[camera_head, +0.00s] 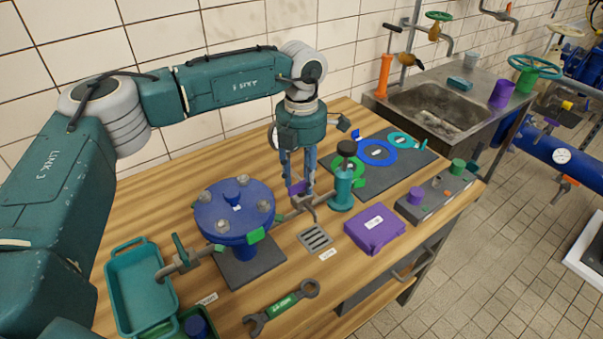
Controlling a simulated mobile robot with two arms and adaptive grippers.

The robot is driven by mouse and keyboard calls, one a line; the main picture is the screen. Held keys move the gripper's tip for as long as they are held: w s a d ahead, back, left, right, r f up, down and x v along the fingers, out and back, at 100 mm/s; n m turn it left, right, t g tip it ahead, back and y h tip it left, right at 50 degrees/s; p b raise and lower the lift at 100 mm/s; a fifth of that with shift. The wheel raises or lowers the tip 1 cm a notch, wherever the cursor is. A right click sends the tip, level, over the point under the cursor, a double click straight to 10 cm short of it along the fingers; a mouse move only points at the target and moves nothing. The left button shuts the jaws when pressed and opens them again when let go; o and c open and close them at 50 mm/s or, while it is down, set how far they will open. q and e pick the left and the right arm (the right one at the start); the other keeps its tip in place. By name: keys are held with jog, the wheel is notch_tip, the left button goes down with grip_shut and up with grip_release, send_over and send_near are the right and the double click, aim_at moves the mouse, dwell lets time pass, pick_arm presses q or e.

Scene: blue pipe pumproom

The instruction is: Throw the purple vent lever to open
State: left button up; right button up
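The purple vent lever (297,187) sits on a small metal valve on the pipe between the blue flanged vessel (233,216) and the teal cylinder (342,188). My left gripper (297,183) points straight down at the lever from above. Its two fingers stand apart with the purple lever at their tips. Whether they press on it or only straddle it cannot be told. The fingers hide part of the lever. A slotted metal drain grate (314,238) lies on the bench below the valve. My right gripper is not in view.
A purple box (374,229), a wrench (281,306) and a teal tray (139,290) rest on the wooden bench (290,262). A dark mat (392,178) with coloured rings lies behind the teal cylinder. A steel sink (434,109) stands at the back right.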

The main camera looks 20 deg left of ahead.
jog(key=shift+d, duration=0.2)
pick_arm(q)
grip_shut()
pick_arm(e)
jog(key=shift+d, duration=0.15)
